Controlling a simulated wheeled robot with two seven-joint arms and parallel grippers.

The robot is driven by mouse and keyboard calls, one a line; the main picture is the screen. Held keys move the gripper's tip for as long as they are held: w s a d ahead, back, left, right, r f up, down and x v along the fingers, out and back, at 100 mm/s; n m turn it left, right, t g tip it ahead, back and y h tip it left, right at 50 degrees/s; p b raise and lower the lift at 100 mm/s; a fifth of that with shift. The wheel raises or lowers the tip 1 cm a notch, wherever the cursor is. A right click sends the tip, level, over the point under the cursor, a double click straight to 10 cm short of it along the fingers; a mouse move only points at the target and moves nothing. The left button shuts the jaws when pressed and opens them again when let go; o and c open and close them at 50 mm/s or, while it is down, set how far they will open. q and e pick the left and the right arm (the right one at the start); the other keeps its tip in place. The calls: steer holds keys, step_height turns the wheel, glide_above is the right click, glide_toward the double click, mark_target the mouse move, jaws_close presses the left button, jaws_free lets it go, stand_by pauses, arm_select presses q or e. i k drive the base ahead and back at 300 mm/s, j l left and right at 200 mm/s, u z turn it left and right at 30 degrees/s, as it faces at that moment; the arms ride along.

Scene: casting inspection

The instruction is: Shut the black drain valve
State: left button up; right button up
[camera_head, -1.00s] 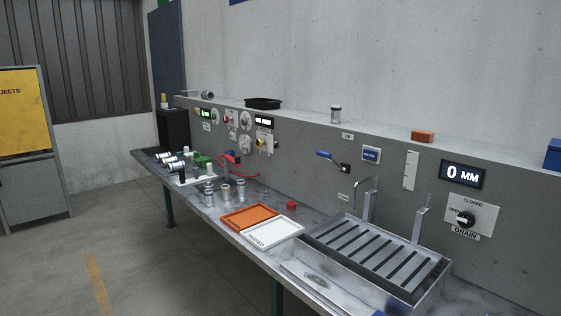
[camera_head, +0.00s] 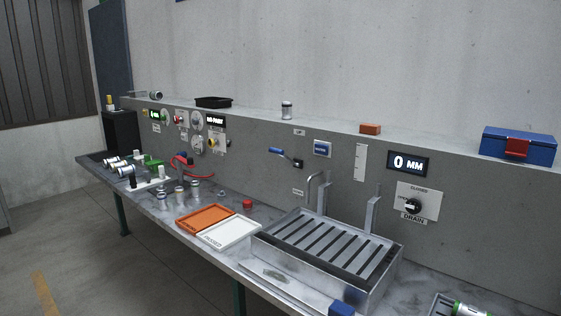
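The black drain valve (camera_head: 412,206) is a round knob on a white plate on the grey back panel, at the right of the view. The plate reads CLOSED above the knob, OPEN to its left and DRAIN below. The knob's pointer seems to face left, toward OPEN, but it is small. The display (camera_head: 409,164) above reads 0 MM. A metal tank with a slatted top (camera_head: 330,250) stands on the bench left of and below the valve. Neither of my grippers is in view.
A blue lever (camera_head: 287,157) is on the panel left of the display. A blue toolbox (camera_head: 518,147) and an orange block (camera_head: 370,128) sit on the ledge. Orange (camera_head: 204,218) and white (camera_head: 229,234) trays lie on the bench. A green-banded cylinder (camera_head: 468,309) lies at bottom right.

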mark_target(415, 202)
steer(key=z, duration=0.7)
